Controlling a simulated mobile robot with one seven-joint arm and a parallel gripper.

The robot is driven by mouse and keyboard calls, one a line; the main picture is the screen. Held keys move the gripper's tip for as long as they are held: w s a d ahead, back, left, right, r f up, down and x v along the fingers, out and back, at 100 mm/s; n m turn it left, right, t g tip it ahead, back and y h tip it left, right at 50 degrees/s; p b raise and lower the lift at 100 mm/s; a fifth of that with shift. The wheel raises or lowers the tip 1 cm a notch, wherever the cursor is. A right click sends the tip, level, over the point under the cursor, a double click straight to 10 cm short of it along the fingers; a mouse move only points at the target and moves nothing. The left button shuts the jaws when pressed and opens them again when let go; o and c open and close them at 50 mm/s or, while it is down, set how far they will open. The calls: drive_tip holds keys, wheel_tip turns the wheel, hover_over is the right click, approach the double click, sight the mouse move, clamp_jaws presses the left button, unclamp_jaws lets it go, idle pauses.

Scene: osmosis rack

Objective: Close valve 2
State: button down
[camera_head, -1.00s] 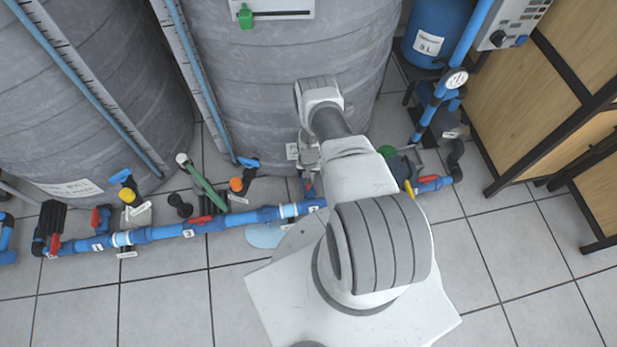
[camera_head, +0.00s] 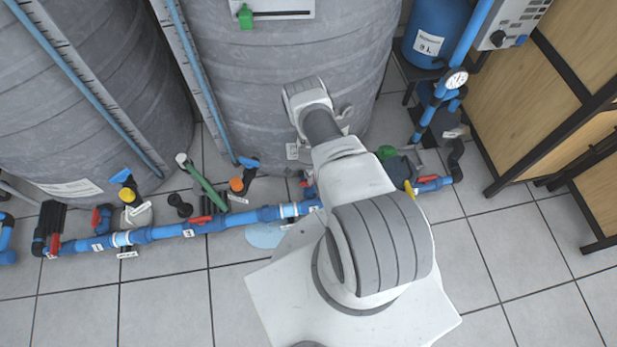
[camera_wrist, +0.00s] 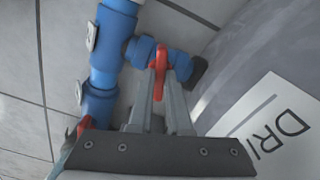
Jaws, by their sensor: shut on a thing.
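In the wrist view, a red valve handle (camera_wrist: 160,60) sits on a short blue branch (camera_wrist: 141,52) off the blue pipe, which ends in a dark fitting. My gripper (camera_wrist: 161,82) has its two grey fingers shut on this red handle. In the head view my arm hides the gripper. A small red part (camera_head: 304,184) shows just left of my arm, beside the blue pipe (camera_head: 270,213); I cannot read a valve number on it.
A large grey tank (camera_head: 285,60) stands right behind the pipe. Other red handles (camera_head: 200,219) and a green-handled pipe fitting (camera_head: 207,187) lie left. A blue tank (camera_head: 432,30) and wooden shelving (camera_head: 535,80) stand right.

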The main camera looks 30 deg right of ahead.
drive_tip(key=shift+m, duration=1.9)
drive_tip(key=c, duration=0.9)
unclamp_jaws()
drive_tip(key=shift+o, duration=0.2)
drive_tip(key=shift+r, duration=0.1)
wheel_tip(320, 180, up, 17)
drive_tip(key=p, duration=0.7)
drive_tip(key=shift+r, duration=0.15)
